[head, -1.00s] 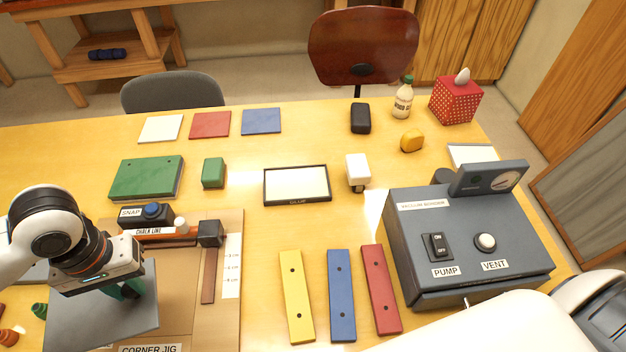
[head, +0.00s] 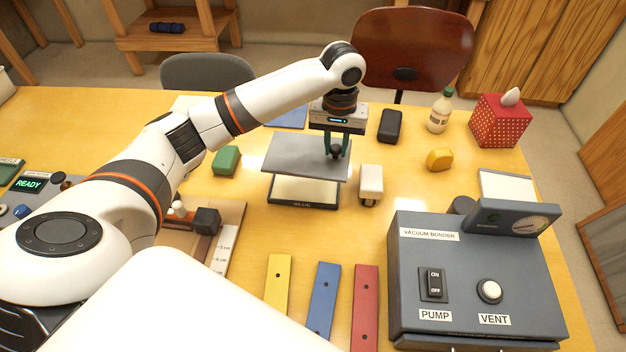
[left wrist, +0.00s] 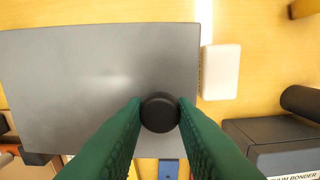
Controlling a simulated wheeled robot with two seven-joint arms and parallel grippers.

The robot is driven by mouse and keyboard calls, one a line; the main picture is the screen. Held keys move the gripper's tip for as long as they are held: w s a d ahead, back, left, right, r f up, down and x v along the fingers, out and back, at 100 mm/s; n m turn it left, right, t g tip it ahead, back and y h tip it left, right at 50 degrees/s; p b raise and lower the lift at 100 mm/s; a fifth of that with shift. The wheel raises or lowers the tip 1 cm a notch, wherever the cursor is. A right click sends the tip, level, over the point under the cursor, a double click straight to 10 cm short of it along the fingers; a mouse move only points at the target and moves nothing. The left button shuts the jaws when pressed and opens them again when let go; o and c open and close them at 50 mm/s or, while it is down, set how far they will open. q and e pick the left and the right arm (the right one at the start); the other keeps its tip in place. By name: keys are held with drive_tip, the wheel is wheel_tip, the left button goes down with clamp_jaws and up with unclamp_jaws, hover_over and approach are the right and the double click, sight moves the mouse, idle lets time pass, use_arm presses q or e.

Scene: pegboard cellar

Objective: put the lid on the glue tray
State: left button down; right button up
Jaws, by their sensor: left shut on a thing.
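My left gripper (head: 336,148) is shut on the black knob (head: 337,152) of the grey lid (head: 300,152). In the left wrist view the green fingers pinch the round knob (left wrist: 160,112) near the right edge of the lid (left wrist: 90,75). The lid is held above the glue tray (head: 303,192), a dark-rimmed tray with a pale inside. Only the tray's front part shows in the head view; the lid hides the rest. The lid looks roughly level, apart from the tray and a little to its left. In the left wrist view the lid hides the tray. My right gripper is not in view.
A white block (head: 370,183) stands close to the right of the tray. A green block (head: 226,160) is to the left. The vacuum bonder (head: 460,270) fills the right front. Yellow (head: 277,285), blue (head: 323,300) and red (head: 365,305) strips lie in front.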

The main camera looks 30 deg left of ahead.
use_arm(q)
drive_tip(key=shift+w+a+f+n, duration=0.2)
drive_tip(key=shift+a+f, duration=0.2)
drive_tip(key=shift+f, duration=0.2)
drive_tip(key=shift+w+a+f+n, duration=0.15)
drive_tip(key=shift+a+f, duration=0.2)
drive_tip(key=shift+f, duration=0.2)
drive_tip(key=shift+f+p, duration=0.7)
drive_tip(key=shift+f, duration=3.55)
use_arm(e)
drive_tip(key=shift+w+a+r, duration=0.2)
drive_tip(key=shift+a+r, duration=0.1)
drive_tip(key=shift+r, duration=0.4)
use_arm(q)
drive_tip(key=shift+f, duration=0.1)
drive_tip(key=c, duration=1.2)
unclamp_jaws()
drive_tip(key=shift+f, duration=0.1)
drive_tip(key=shift+r, duration=0.25)
wheel_tip(320, 180, up, 12)
drive_tip(key=shift+b, duration=0.6)
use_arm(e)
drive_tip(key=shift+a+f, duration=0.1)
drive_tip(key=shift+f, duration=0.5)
